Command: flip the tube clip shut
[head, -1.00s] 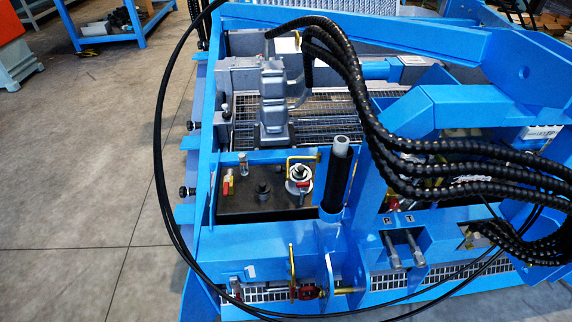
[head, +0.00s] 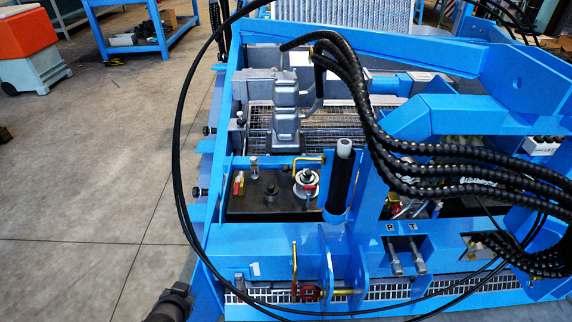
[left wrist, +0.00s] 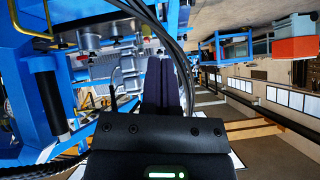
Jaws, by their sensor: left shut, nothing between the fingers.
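The blue machine frame (head: 300,240) fills the middle and right of the head view. A black tube (head: 340,182) with a grey end stands tilted on it; a black tube also shows at the left of the left wrist view (left wrist: 50,100). A yellow lever (head: 294,262) stands by a red valve (head: 309,291) at the front. I cannot tell which part is the tube clip. My left gripper (left wrist: 166,62) is shut and empty in its wrist view, with no part visibly touched. A dark part of my left arm shows at the head view's bottom. My right gripper is not in view.
Thick black ribbed hoses (head: 440,155) arch over the frame's right side. A thin black cable (head: 178,130) loops down its left side. Open concrete floor (head: 90,200) lies to the left. An orange and grey cabinet (head: 30,50) stands behind.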

